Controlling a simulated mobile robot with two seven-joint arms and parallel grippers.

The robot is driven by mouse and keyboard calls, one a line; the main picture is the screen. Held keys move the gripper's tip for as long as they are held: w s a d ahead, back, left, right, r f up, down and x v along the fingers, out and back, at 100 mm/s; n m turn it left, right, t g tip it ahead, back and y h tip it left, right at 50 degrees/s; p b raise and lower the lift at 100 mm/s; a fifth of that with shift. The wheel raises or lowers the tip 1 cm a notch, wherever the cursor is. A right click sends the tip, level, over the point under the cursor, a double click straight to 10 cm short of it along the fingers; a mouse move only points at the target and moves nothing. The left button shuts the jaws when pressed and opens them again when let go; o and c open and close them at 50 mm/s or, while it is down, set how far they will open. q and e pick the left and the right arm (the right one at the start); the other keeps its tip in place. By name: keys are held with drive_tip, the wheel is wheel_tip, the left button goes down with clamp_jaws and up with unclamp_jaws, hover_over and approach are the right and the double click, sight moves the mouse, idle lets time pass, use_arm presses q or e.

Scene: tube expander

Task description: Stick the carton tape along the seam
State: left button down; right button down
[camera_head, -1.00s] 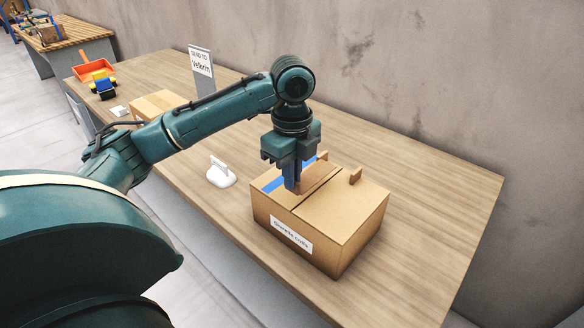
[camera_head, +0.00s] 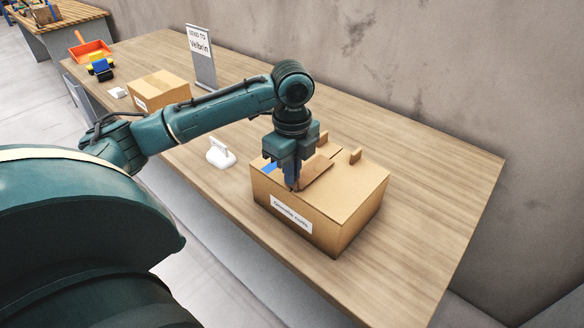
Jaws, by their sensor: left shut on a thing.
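A darker brown flap (camera_head: 318,177) is at my left gripper. A small white object with a handle (camera_head: 220,155), perhaps the tape tool, stands left of the carton. My right gripper is not in view.
A second carton (camera_head: 160,90) and a sign (camera_head: 201,55) stand further back. An orange tray (camera_head: 90,50) and a blue and yellow object (camera_head: 101,70) are at the far end. The table right of the carton is clear, with a wall behind.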

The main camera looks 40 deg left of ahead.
use_arm(q)
drive_tip(key=shift+f, duration=0.55)
idle(0.7)
drive_tip(key=c, duration=1.5)
unclamp_jaws()
drive_tip(key=shift+r, duration=0.35)
wheel_tip(320, 180, up, 13)
drive_tip(key=shift+f, duration=0.2)
